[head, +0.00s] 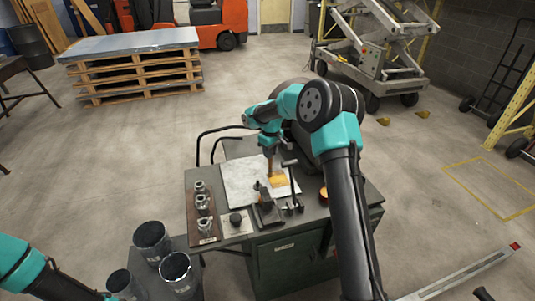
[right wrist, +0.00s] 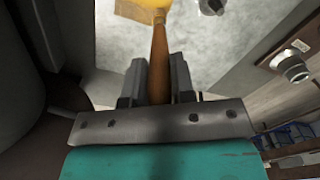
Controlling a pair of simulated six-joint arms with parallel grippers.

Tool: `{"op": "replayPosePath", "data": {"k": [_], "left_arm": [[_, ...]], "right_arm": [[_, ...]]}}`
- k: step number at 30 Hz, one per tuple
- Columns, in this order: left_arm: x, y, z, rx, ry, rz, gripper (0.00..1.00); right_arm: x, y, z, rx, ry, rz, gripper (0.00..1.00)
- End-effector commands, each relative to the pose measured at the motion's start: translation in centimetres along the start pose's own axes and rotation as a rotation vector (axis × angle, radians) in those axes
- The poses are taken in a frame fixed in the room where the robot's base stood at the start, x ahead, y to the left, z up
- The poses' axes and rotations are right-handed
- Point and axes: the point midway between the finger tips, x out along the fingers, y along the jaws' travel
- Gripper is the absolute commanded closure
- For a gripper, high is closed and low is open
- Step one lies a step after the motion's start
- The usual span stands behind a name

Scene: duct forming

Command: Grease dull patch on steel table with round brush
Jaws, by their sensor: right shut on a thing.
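My right gripper (head: 269,148) is shut on the wooden handle of the round brush (right wrist: 159,55). The handle points down and away from the fingers, and its far end meets a bright yellow area at the top edge of the right wrist view. I cannot tell whether the tip touches the surface. The dull patch cannot be told apart from the yellow area. Only part of my left arm shows at bottom left; its gripper is out of frame.
A board with several metal fittings (head: 202,212) lies at the table's left end. A dark clamp-like tool (head: 267,211) stands at the front edge. An orange cup (head: 323,193) is to the right. Dark cylindrical containers (head: 152,240) stand at front left.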

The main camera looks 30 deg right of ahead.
Motion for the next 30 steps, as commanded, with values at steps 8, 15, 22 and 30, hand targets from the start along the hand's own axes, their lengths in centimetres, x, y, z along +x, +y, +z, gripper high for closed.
{"op": "replayPosePath", "data": {"k": [8,15,22,30], "left_arm": [[0.0,0.0,0.0,0.0,0.0,0.0,0.57],[0.0,0.0,0.0,0.0,0.0,0.0,0.57],[0.0,0.0,0.0,0.0,0.0,0.0,0.57],[0.0,0.0,0.0,0.0,0.0,0.0,0.57]], "right_arm": [[0.0,2.2,1.3,0.001,0.0,0.0,1.0],[-0.1,4.0,2.4,0.0,0.0,0.0,1.0],[-0.1,5.8,3.5,0.0,-0.001,-0.001,1.0],[-3.3,6.0,3.9,0.005,0.002,0.001,1.0]]}}
